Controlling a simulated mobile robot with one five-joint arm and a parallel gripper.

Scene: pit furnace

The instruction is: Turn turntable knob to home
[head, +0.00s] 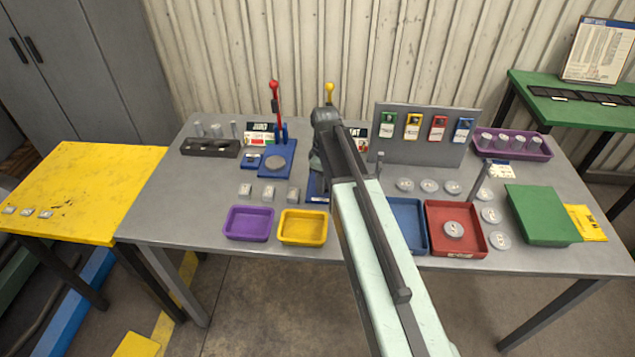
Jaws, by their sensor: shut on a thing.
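My arm reaches from the lower right over the table, and my gripper (317,170) points down at the blue-based fixture (315,190) in the middle of the table. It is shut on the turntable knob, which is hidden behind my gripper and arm. The knob's angle and any home mark cannot be made out. A lever with a yellow ball (329,88) rises behind my arm's end. The fixture's sign (357,136) is partly covered by my arm.
Left of my gripper stands a blue press (277,160) with a red lever (275,98). Small metal blocks (269,192), a purple tray (248,224) and a yellow tray (303,228) lie in front. A blue tray (410,228) and red tray (470,247) are right of my arm.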

